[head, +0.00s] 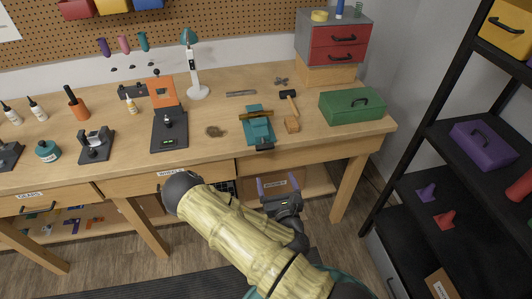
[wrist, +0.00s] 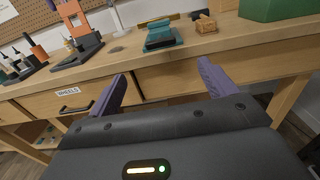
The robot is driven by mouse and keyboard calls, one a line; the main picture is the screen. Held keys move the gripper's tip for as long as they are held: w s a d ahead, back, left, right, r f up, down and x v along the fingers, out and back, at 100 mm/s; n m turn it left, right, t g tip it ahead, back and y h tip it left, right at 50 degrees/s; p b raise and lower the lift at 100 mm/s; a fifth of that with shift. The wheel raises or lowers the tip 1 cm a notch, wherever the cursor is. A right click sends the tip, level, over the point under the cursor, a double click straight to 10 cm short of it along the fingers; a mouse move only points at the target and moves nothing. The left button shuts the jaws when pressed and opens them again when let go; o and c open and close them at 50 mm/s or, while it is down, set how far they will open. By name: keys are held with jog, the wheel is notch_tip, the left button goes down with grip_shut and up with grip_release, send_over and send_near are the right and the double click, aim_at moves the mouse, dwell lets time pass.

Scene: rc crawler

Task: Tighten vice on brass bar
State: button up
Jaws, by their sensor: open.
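The teal vice (head: 257,130) sits near the front edge of the workbench, with a dark part at its front end (head: 265,147). The brass bar (head: 256,114) lies across the top of the vice. I cannot tell how tightly the jaws hold it. In the wrist view the vice (wrist: 162,37) and the bar (wrist: 153,21) are beyond my fingers, at the top middle. My gripper (head: 278,186) is open and empty, with purple fingers. It is in front of the bench, below the bench top and apart from the vice. Its fingers also show in the wrist view (wrist: 162,76).
An orange and black press (head: 168,115) stands to the left. Drawers (head: 158,183) are under the bench. A black shelf (head: 470,150) is at the right.

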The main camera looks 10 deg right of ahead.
aim_at(266, 149)
jog(key=w+b, duration=0.3)
jog(key=b, duration=0.1)
jog(key=w+b, duration=0.2)
jog(key=b, duration=0.3)
jog(key=shift+w+f, duration=0.2)
jog(key=shift+w, duration=0.2)
jog(key=shift+w+b, duration=0.1)
jog(key=shift+b, duration=0.55)
jog(key=w, duration=0.2)
jog(key=w+p, duration=0.1)
jog(key=w, duration=0.4)
jog(key=shift+w+r+p, duration=0.25)
jog(key=shift+p, duration=0.05)
jog(key=shift+w, duration=0.6)
jog(key=shift+f, duration=0.1)
jog(key=c, duration=1)
